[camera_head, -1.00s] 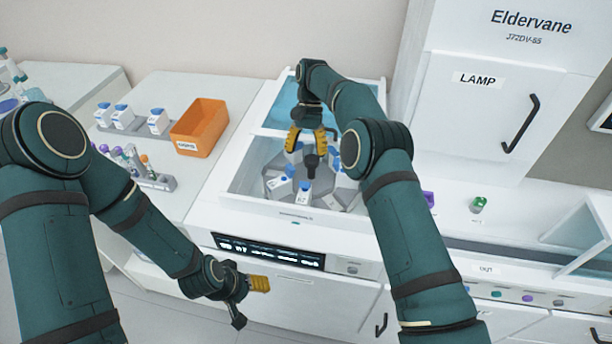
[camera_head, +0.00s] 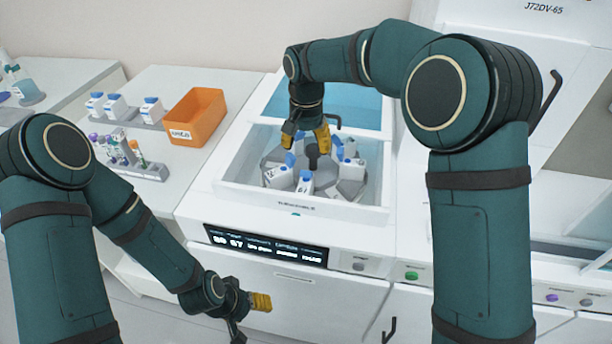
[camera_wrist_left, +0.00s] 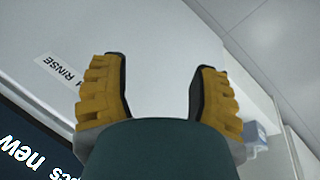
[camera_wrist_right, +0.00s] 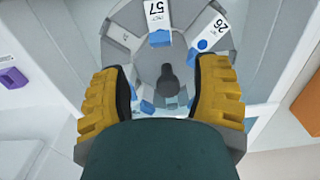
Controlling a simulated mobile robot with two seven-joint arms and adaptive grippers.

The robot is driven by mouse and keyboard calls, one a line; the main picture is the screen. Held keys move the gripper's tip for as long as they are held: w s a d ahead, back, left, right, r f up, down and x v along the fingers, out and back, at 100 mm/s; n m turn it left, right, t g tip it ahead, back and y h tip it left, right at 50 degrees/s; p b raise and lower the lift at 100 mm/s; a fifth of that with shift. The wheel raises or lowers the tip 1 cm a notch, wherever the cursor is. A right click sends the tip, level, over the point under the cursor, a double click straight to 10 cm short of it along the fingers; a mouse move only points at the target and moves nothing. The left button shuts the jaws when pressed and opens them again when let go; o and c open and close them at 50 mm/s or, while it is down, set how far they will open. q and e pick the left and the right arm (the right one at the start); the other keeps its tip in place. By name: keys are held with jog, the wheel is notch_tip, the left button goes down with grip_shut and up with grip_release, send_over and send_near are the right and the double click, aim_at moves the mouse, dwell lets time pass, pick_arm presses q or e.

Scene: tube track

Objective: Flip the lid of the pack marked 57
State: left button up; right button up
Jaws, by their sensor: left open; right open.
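The pack marked 57 (camera_wrist_right: 155,12) is white with a blue lid (camera_wrist_right: 160,38), at the top of the right wrist view. It appears to be the front pack (camera_head: 305,182) of the ring in the head view; its lid looks shut. My right gripper (camera_head: 306,137) is open and empty above the ring, near the dark central knob (camera_head: 312,158), apart from pack 57. In the right wrist view its fingers (camera_wrist_right: 163,82) spread either side of the knob. My left gripper (camera_head: 250,303) is open and empty in front of the machine; its spread fingers show in the left wrist view (camera_wrist_left: 157,80).
Other white packs with blue lids stand in the ring, including the front-left one (camera_head: 280,177). Machine walls (camera_head: 300,206) surround it. An orange bin (camera_head: 196,118), more packs (camera_head: 117,107) and a tube rack (camera_head: 145,171) stand on the left bench.

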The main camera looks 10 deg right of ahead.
aim_at(306, 174)
notch_tip(306, 174, down, 10)
jog(key=shift+r+b, duration=0.15)
jog(key=shift+b, duration=0.8)
grip_shut()
